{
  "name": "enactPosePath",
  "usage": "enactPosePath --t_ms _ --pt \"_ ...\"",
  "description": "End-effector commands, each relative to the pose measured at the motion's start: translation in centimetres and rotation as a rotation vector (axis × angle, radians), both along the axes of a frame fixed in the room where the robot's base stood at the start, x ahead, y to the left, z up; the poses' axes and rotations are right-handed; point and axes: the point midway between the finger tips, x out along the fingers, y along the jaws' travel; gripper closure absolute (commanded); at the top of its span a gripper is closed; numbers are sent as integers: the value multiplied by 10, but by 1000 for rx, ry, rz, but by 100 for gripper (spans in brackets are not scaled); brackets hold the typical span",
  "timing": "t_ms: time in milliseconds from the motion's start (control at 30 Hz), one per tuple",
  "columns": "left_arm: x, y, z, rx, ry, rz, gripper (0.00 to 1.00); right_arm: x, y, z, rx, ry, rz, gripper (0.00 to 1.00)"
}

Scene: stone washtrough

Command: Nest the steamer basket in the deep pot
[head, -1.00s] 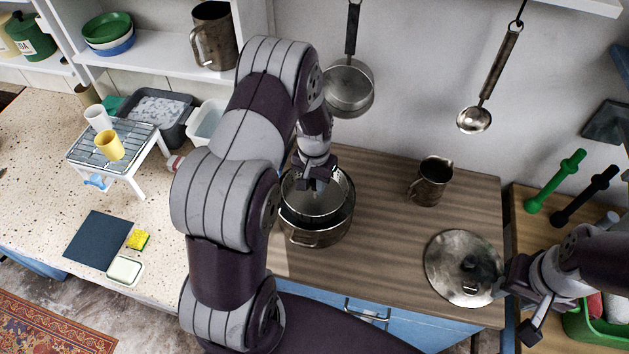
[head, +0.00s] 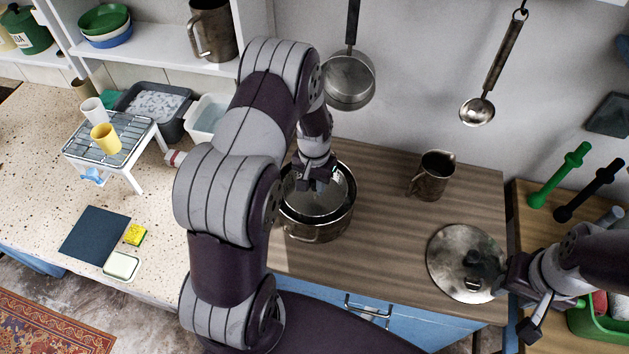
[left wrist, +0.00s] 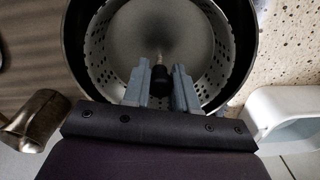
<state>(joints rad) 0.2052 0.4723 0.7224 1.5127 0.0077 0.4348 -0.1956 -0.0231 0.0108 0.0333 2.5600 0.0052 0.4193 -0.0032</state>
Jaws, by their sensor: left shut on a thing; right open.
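The deep pot (head: 312,234) stands on the wooden worktop, and its dark rim (left wrist: 249,50) rings the basket in the left wrist view. The perforated steamer basket (head: 328,205) sits inside the pot's mouth, with its holed wall (left wrist: 98,45) within that rim. Whether it rests on the pot is hidden. My left gripper (head: 316,183) is over the basket's middle, its fingers (left wrist: 160,88) shut on the basket's dark central post. My right gripper (head: 522,303) is open and empty beside the lid at the right.
A round metal lid (head: 463,262) lies on the worktop at right. A metal jug (head: 432,176) stands behind it. A pan (head: 349,82) and a ladle (head: 478,110) hang on the wall. A rack with cups (head: 110,150) is at left. The worktop between pot and lid is clear.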

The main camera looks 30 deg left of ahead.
Motion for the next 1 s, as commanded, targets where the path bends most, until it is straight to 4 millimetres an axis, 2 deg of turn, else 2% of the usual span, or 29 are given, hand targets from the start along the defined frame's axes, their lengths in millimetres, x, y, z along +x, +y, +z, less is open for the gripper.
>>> enactPosePath --t_ms 567,1000 --pt "0 0 -4 0 -1 0 100 0 0 -3 0 0 0 57" --pt "0 0 -16 0 -1 0 100 0 0 -12 0 0 0 57"
